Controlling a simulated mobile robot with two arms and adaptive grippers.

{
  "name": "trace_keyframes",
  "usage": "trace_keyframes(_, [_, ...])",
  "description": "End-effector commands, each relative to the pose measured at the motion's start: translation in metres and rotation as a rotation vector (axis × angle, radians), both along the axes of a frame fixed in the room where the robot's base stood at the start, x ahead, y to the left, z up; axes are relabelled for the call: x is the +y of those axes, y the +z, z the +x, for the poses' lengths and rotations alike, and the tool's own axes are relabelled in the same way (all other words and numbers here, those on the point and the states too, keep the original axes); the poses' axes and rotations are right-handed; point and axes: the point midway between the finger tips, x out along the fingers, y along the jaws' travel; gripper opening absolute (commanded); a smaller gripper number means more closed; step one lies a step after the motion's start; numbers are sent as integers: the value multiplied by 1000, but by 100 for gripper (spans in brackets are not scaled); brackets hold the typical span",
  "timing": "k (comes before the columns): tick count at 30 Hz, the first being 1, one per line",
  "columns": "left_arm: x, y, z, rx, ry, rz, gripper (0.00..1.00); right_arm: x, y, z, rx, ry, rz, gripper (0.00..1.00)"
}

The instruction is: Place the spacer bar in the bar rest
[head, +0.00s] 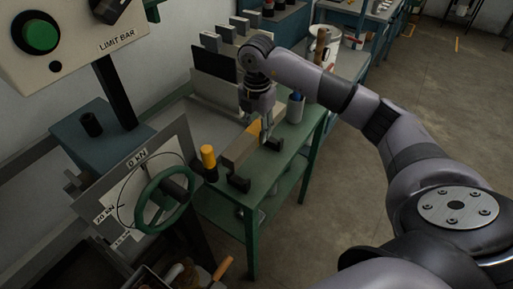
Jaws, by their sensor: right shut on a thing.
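My right gripper (266,132) reaches down over the green bench and is shut on the spacer bar, seen as a tan bar (238,149) with a yellow part by the fingers. The bar rest is a pair of black cradles, a near one (239,183) and a far one (274,144), on the bench top. The bar shows just left of the cradles and roughly parallel to their line. I cannot tell its exact height above the bench. The fingertips partly hide the bar's far end. My left gripper is not in view.
The green bench (262,170) also bears a yellow-topped black cylinder (209,162) and a grey cup (295,107). A green handwheel (165,200) and dial panel stand at left. A control box (65,35) hangs upper left. Open floor (440,110) lies right.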

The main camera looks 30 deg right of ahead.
Motion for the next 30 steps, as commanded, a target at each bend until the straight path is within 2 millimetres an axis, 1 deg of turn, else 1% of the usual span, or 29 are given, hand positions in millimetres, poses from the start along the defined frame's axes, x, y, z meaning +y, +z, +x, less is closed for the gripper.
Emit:
trace_keyframes(1, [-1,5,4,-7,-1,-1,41,0,-8,0,1,0,1,0])
trace_keyframes(3, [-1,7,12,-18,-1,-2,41,0,-21,0,0,0,1,0])
trace_keyframes(6, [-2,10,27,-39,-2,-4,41,0,-35,0,-2,0,1,0])
trace_keyframes(9, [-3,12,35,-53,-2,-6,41,0,-42,1,-4,0,2,0])
trace_keyframes(13, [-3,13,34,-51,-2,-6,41,0,-51,1,-2,1,1,0])
trace_keyframes(18, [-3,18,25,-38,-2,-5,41,1,-74,0,-1,0,1,0])
trace_keyframes(21, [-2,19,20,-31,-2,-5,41,0,-84,1,-3,0,1,0])
trace_keyframes(24, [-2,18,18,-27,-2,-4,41,0,-87,1,-4,0,1,0])
trace_keyframes(30, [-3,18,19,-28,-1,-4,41,0,-87,1,-4,1,1,0])
